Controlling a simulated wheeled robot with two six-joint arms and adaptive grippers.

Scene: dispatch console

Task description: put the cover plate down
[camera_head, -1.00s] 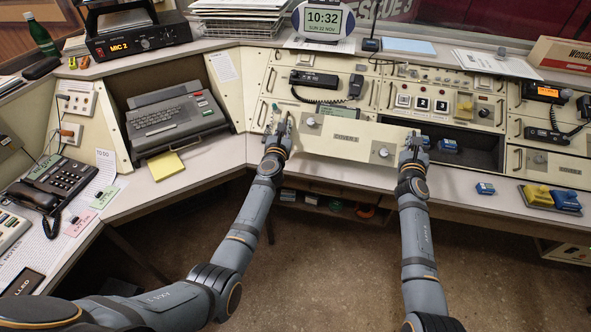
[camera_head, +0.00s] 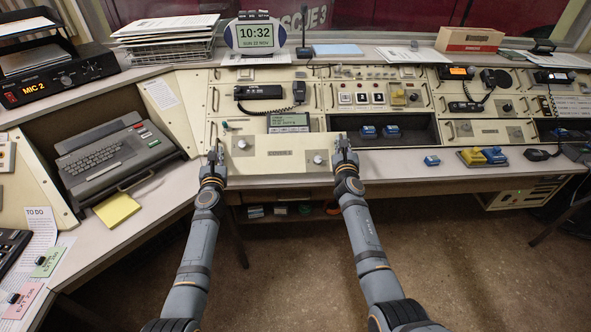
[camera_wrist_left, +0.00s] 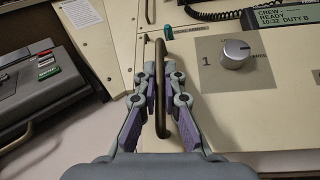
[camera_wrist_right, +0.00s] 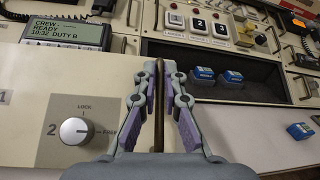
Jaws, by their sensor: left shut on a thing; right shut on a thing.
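The cover plate (camera_head: 280,163) is a cream panel with a dial knob near each end and a dark handle at each side. It is in front of the console, below the small display and over the worktop. I cannot tell whether it touches the worktop. My left gripper (camera_head: 216,157) is shut on its left handle, which shows between the fingers in the left wrist view (camera_wrist_left: 162,95). My right gripper (camera_head: 343,147) is shut on its right handle, seen edge-on in the right wrist view (camera_wrist_right: 158,105). The plate hides the console part behind it.
An open dark bay (camera_head: 420,132) with two blue blocks (camera_head: 390,131) lies right of the plate. On the worktop (camera_head: 400,167) to the right are a small blue block (camera_head: 432,160) and a yellow-and-blue pair (camera_head: 484,156). A keyboard unit (camera_head: 110,160) and yellow notes (camera_head: 117,209) are left.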

